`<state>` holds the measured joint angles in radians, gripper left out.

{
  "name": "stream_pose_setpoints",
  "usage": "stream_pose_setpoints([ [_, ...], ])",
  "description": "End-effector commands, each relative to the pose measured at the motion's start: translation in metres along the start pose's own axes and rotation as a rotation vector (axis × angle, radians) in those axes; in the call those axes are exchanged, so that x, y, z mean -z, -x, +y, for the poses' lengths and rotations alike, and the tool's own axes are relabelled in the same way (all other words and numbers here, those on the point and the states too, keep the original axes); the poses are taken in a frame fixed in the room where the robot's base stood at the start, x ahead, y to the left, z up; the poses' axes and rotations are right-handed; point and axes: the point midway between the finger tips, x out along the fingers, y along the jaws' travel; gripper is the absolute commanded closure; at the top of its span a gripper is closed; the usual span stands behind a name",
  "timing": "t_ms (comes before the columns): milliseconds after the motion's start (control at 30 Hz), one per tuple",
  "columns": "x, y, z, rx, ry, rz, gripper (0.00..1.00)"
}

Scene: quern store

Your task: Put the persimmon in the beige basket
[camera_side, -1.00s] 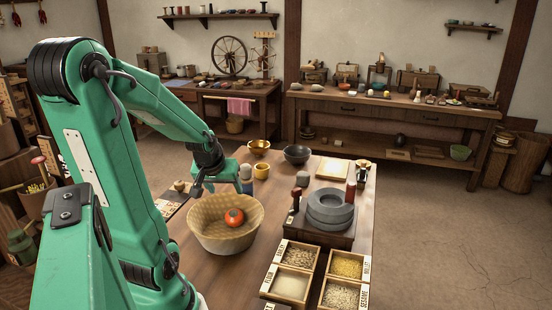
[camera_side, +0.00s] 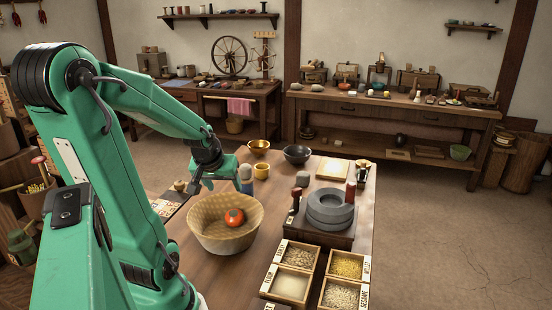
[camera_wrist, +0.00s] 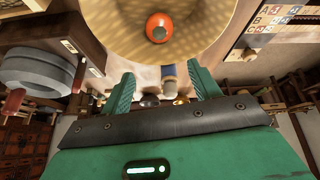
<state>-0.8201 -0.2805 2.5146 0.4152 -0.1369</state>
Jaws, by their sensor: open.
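The persimmon (camera_side: 234,217) is orange-red and lies inside the beige basket (camera_side: 203,232). In the wrist view the persimmon (camera_wrist: 158,27) shows at the top, within the wide basket (camera_wrist: 108,33). My gripper (camera_side: 208,186) is above the table behind the basket's far rim in the side view, apart from the fruit. In the wrist view its two green fingers (camera_wrist: 163,86) are spread, with nothing held between them.
A grey stone quern (camera_side: 330,209) stands right of the basket. Grain boxes (camera_side: 318,277) sit at the front right.

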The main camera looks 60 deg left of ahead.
Motion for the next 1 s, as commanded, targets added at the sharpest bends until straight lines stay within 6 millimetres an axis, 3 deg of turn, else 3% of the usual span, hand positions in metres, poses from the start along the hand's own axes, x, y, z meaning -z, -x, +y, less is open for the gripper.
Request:
stream_pose_setpoints([
  [167,-0.003,0.009,0.016,-0.026,-0.055,0.001,0.38],
  [367,-0.015,0.031,0.054,-0.089,-0.195,-0.006,0.38],
  [700,-0.06,0.09,0.119,-0.236,-0.517,-0.017,0.38],
  [1000,-0.106,0.138,0.146,-0.352,-0.77,-0.023,0.38],
])
